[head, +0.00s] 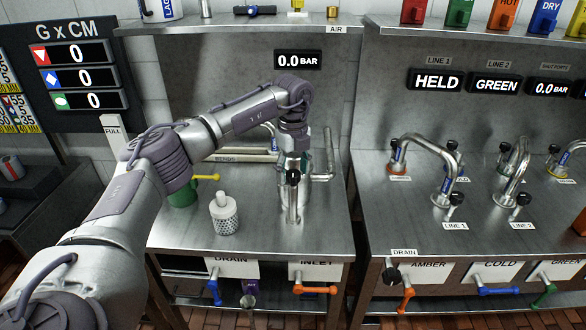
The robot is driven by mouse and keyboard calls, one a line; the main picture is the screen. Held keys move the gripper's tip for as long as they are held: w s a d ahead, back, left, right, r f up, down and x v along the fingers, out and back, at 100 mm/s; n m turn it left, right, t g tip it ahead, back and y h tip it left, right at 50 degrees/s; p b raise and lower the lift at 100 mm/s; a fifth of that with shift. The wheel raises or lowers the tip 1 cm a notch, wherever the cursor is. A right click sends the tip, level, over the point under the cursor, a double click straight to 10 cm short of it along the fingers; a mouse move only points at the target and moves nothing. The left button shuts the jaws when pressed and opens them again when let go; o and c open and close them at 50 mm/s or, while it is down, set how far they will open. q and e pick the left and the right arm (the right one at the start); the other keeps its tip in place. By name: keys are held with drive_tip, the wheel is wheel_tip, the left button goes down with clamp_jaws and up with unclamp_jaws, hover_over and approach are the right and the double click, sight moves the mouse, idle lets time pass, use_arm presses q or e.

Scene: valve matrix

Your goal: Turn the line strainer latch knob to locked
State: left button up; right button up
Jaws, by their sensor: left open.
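My left arm reaches in from the left, and its gripper (292,163) points down over the middle bench. It is small in the picture, open, and close above or in front of a black knob (293,178). I cannot tell whether the fingers touch the knob. The knob sits on upright metal pipework (293,205), which may be the line strainer, partly hidden by my gripper. I cannot read whether the knob is at locked. A white perforated basket (225,216) with a stub on top stands upright on the bench, left of the pipework. My right gripper is not in view.
A green cup (183,194) and a yellow lever (207,177) are left of the basket. The bench front has a blue drain handle (214,288) and an orange inlet handle (315,290). A gauge display (298,60) reads 0.0 BAR. Curved pipes (430,148) crowd the right bench.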

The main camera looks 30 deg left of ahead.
use_arm(q)
drive_tip(key=c, duration=1.1)
drive_tip(key=shift+c, duration=0.2)
drive_tip(key=shift+m, duration=0.3)
drive_tip(key=m+p, duration=0.1)
drive_tip(key=m, duration=0.2)
drive_tip(key=shift+r+m, duration=0.1)
drive_tip(key=shift+m, duration=0.3)
drive_tip(key=m, duration=0.4)
drive_tip(key=shift+m+p, duration=0.3)
drive_tip(key=m, duration=0.4)
drive_tip(key=shift+m, duration=2.4)
